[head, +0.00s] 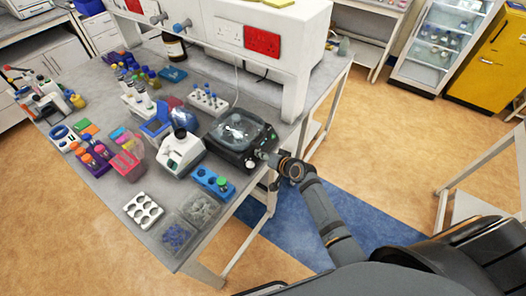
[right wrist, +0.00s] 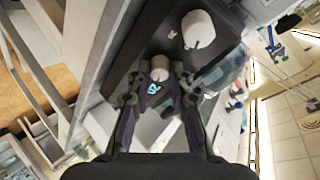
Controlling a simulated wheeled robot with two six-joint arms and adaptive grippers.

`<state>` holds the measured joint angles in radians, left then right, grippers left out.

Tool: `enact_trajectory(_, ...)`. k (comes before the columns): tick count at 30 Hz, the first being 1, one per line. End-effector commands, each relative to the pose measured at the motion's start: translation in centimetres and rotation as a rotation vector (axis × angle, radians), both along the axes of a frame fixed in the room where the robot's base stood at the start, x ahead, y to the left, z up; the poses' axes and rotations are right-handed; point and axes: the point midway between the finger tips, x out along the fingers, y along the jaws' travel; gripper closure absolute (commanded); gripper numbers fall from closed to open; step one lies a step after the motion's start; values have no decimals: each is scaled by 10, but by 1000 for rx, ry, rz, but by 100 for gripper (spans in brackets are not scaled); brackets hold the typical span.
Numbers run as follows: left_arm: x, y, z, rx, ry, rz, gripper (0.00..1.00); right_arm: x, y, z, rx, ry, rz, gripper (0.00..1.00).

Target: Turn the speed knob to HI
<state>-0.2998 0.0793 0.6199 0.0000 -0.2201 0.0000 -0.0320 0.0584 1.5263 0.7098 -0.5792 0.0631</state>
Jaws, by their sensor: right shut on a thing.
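The dark benchtop device (head: 236,134) with a clear lid stands at the bench's right edge in the head view. My right gripper (head: 267,158) is at its front face, low on the right side. In the right wrist view the fingers of my right gripper (right wrist: 160,76) are on both sides of a pale round knob (right wrist: 159,66) and shut on it. A teal mark shows just below this knob, too blurred to read. A second, larger pale knob (right wrist: 198,29) sits farther along the dark panel, apart from the fingers. The knob's setting cannot be read. My left gripper is not in view.
Close to the device are a white instrument (head: 181,152), a blue rack (head: 212,181) and a white tube rack (head: 208,103). Tubs and more racks fill the bench's left side. The floor right of the bench is open.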

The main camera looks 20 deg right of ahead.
Motion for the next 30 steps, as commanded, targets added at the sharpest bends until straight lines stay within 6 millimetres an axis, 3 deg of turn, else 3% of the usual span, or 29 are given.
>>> enact_trajectory(19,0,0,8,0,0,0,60,0,0,0,31,23,-30,100)
enact_trajectory(20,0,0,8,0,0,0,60,0,0,0,31,23,-30,78)
enact_trajectory(24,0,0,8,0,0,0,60,0,0,0,31,23,-30,59)
enact_trajectory(30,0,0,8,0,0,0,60,0,0,0,31,24,-29,57)
